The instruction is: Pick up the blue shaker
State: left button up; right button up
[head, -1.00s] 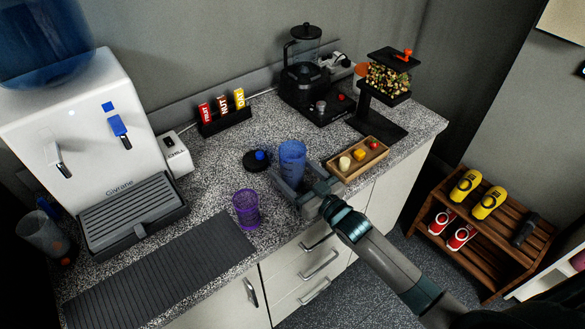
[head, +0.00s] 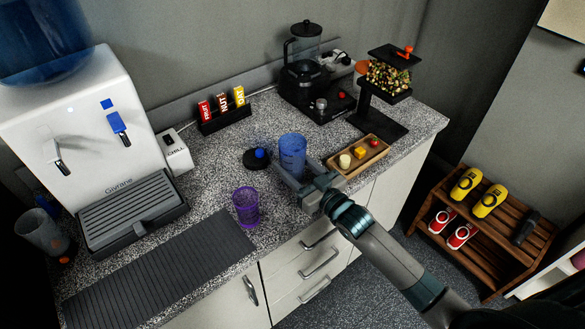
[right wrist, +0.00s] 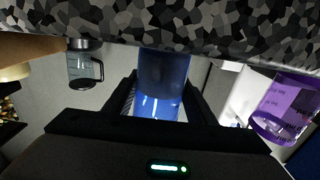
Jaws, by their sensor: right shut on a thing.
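My left gripper is not in view.
A purple cup (head: 246,206) stands left of the shaker. A black lid with a blue knob (head: 257,158) lies behind it. A wooden tray (head: 345,171) with small items is close on the right. A dark ribbed mat (head: 160,270) covers the front left of the counter.

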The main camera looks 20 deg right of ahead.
notch_tip(320, 180, up, 3)
jog(key=shift+d+f+b, duration=0.15)
jog(key=shift+b, duration=0.25)
jog(key=w+d+r+b, duration=0.2)
jog(key=d+r, duration=0.4)
jog(key=d, duration=0.5)
jog(key=shift+w+r+b, duration=0.4)
jog(key=shift+b, duration=0.45)
jog(key=shift+r, duration=0.1)
jog(key=shift+r+p, duration=2.4)
jog(key=shift+p, duration=0.05)
